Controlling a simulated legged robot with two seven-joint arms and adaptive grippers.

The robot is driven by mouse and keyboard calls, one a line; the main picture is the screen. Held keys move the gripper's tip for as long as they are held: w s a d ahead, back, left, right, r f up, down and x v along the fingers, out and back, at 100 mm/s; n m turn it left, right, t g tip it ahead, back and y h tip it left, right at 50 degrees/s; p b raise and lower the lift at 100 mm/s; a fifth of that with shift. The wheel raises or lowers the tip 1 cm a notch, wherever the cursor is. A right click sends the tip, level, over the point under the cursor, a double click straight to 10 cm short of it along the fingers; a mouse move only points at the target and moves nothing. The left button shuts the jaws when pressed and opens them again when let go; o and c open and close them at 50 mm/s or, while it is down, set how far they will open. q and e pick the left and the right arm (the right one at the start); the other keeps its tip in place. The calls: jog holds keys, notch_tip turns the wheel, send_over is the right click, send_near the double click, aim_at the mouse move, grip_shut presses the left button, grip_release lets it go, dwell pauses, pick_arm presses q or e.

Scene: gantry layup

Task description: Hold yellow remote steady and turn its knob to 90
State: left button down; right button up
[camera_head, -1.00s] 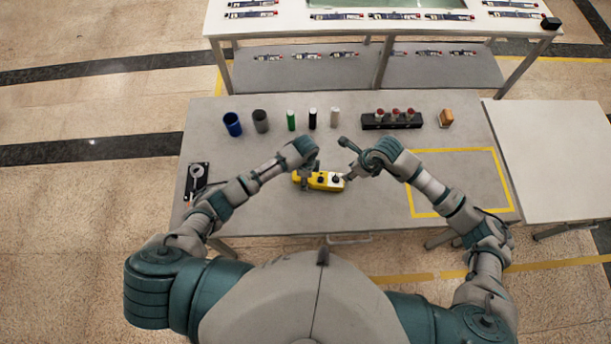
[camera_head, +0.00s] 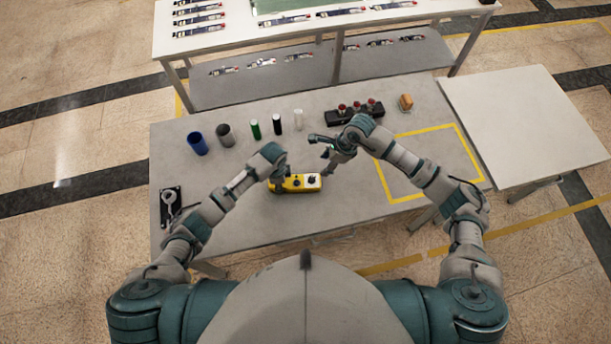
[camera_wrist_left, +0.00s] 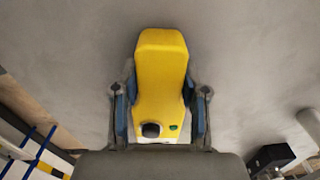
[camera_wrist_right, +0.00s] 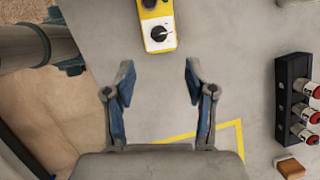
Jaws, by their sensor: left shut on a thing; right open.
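The yellow remote (camera_head: 294,184) lies on the grey table, with a white end carrying a black knob (camera_head: 312,181). My left gripper (camera_head: 277,184) is shut on the remote's sides; the left wrist view shows the yellow body (camera_wrist_left: 160,80) between both fingers (camera_wrist_left: 158,108). My right gripper (camera_head: 328,158) is open and empty, above the table just right of the knob end. In the right wrist view the knob (camera_wrist_right: 158,33) with its white pointer is beyond the open fingers (camera_wrist_right: 158,85), apart from them. The scale's numbers are too small to read.
A blue cup (camera_head: 198,144), a grey cup (camera_head: 225,135) and several small cylinders stand along the table's back. A black rack (camera_head: 354,113) with red-topped items and an orange-brown block (camera_head: 405,102) are at back right. A yellow-taped area (camera_head: 430,165) is clear.

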jog(key=n, duration=0.1)
send_near(308, 179)
jog(key=shift+g, duration=0.3)
jog(key=x, duration=0.7)
jog(key=shift+w, duration=0.1)
jog(key=shift+d, duration=0.1)
grip_shut()
